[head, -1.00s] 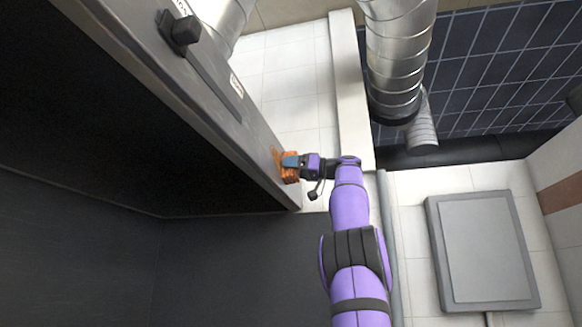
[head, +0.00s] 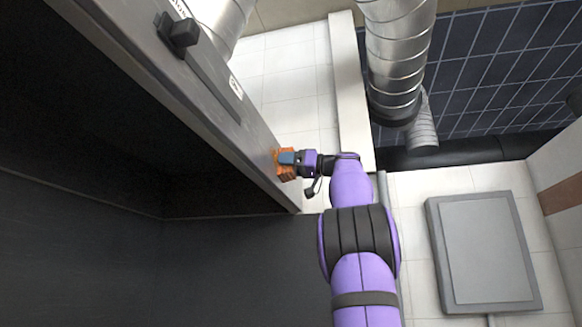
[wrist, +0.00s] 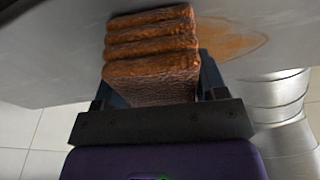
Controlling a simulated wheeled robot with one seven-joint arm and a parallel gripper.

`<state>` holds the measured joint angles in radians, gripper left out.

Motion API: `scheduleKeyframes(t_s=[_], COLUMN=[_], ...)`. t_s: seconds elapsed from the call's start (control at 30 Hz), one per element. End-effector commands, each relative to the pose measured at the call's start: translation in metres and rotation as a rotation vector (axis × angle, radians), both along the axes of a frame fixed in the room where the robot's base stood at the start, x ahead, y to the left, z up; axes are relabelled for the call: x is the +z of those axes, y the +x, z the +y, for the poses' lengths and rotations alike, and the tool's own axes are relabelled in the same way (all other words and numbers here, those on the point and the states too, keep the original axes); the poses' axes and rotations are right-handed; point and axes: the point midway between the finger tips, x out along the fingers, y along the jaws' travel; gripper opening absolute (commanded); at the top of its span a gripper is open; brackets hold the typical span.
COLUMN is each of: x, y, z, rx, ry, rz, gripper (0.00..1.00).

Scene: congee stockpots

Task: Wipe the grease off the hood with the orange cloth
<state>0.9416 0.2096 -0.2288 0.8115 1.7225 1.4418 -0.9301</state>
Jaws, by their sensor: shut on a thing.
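The orange cloth (head: 285,164) is a folded, ridged pad held in my gripper (head: 290,158). In the wrist view the cloth (wrist: 152,55) sits between the dark fingers of my gripper (wrist: 155,92), which is shut on it. The cloth's far end is against the grey metal face of the hood (head: 225,115). An orange-brown grease smear (wrist: 232,40) lies on the hood just right of the cloth in the wrist view. In the head view the cloth and gripper hide most of that patch.
A dark box-shaped knob (head: 180,33) juts from the hood's upper left part. Silver ducts (head: 395,60) hang at the top, right of the hood. A grey panel (head: 485,250) is on the tiled wall at right. Open room lies between hood and panel around my arm.

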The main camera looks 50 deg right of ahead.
Motion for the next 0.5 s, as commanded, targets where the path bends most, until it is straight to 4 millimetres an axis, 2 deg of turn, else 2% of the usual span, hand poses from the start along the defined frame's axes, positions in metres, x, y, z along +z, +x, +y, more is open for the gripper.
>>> scheduleKeyframes(t_s=[0.03, 0.2, 0.5], x=[0.002, 0.002, 0.001], y=[-0.001, -0.006, -0.011], z=[0.01, 0.021, 0.031], rx=[0.011, 0.012, 0.012], ry=[-0.003, -0.003, -0.003], rz=[-0.003, -0.003, -0.001], gripper=[0.47, 0.47, 0.47])
